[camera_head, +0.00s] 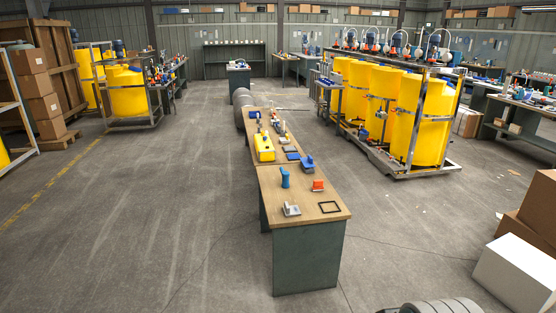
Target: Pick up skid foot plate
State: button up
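A small light-grey metal piece (291,209) lies near the left front edge of the near workbench (302,187). It looks like a flat plate with a raised part, and is most likely the skid foot plate, but it is too small to be sure. A thin black square outline (329,207) lies on the wood to its right, and bare wood shows inside it. The two are apart. My gripper is not in view.
A blue upright item (285,178) and a red item (318,186) stand behind the plate. A yellow container (264,147) is farther back. White and brown boxes (516,272) are at right. Yellow tanks (425,115) stand behind. Floor left of the bench is clear.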

aim_at(292, 208)
jog(key=i, duration=1.5)
jog(key=i+u, duration=0.15)
jog(key=i, duration=0.45)
jog(key=i+l+u, duration=0.15)
jog(key=i, duration=0.5)
